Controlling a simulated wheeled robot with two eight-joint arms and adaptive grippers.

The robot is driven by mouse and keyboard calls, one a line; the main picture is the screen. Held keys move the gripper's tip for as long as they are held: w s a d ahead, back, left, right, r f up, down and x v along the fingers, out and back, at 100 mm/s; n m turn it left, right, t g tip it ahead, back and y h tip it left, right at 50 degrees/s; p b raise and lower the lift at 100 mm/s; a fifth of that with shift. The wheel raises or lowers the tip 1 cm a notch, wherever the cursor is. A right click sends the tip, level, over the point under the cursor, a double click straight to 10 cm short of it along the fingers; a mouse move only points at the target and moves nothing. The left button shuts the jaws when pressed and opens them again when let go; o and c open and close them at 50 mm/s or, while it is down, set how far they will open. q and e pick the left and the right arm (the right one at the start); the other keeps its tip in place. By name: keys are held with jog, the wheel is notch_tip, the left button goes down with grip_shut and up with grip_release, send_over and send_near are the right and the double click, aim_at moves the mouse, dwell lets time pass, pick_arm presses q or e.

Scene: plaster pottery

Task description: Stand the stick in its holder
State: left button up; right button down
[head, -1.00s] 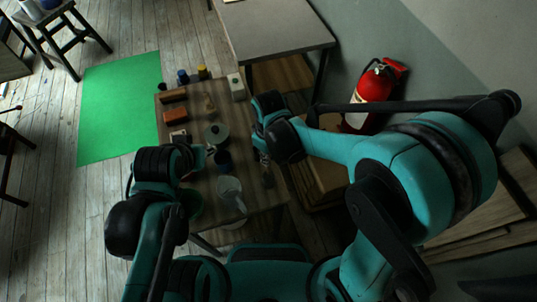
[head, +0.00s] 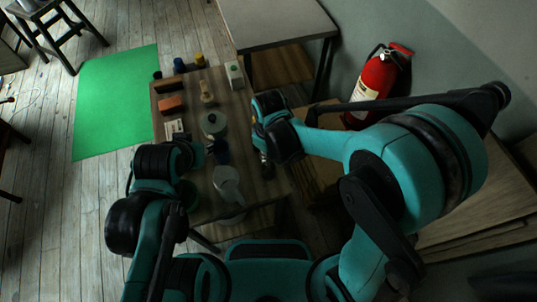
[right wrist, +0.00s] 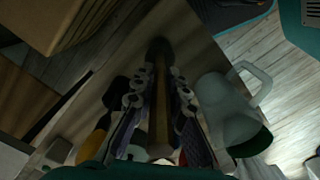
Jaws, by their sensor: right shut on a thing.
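My right gripper (head: 264,153) is over the right side of the low wooden table (head: 242,118). In the right wrist view its two fingers (right wrist: 158,105) are shut on a slim brown stick (right wrist: 157,118) that runs lengthwise between them. The stick's far end meets a dark round shape (right wrist: 160,47); I cannot tell whether that is the holder or the stick's own tip. My left gripper (head: 202,153) is mostly hidden by its wrist, beside a dark blue cup (head: 220,153); its jaws cannot be made out.
A grey-green round pot (head: 213,123), orange block (head: 171,104) and white box (head: 234,73) stand farther back. A fire extinguisher (head: 373,88) is at the wall.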

jog(key=c, duration=1.4)
grip_release()
jog(key=shift+c, duration=0.2)
notch_tip(320, 180, up, 12)
jog(key=shift+d, duration=0.1)
jog(key=s+d+f+m+t+b, duration=0.2)
jog(key=d+f+m+t+b, duration=0.1)
jog(key=d, duration=0.5)
jog(key=s+d+f+m+t+b, duration=0.3)
jog(key=d+m+t+b, duration=0.1)
jog(key=d+m, duration=0.3)
jog(key=d+b, duration=0.1)
jog(key=d, duration=0.1)
jog(key=shift+d, duration=0.3)
